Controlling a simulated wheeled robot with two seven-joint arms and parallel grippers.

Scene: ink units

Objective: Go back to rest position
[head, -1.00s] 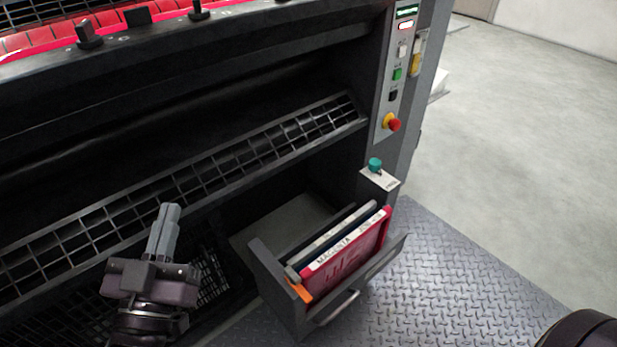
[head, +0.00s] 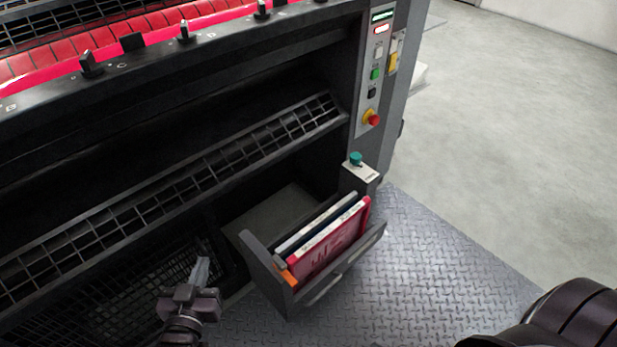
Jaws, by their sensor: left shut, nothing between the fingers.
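My left gripper (head: 201,270) is at the lower left of the head view, in front of the black grille and left of the pulled-out drawer. Its fingers are together, point up and hold nothing. It stands apart from the drawer. At the bottom right is a dark rounded part of my own body; my right gripper does not show.
A dark drawer (head: 264,271) stands open from the press, holding a magenta-red item (head: 330,250), a white-edged panel and an orange piece (head: 288,277). A control panel (head: 377,75) with an emergency button (head: 373,118) is above. Checkered metal floor (head: 430,260) is clear at right.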

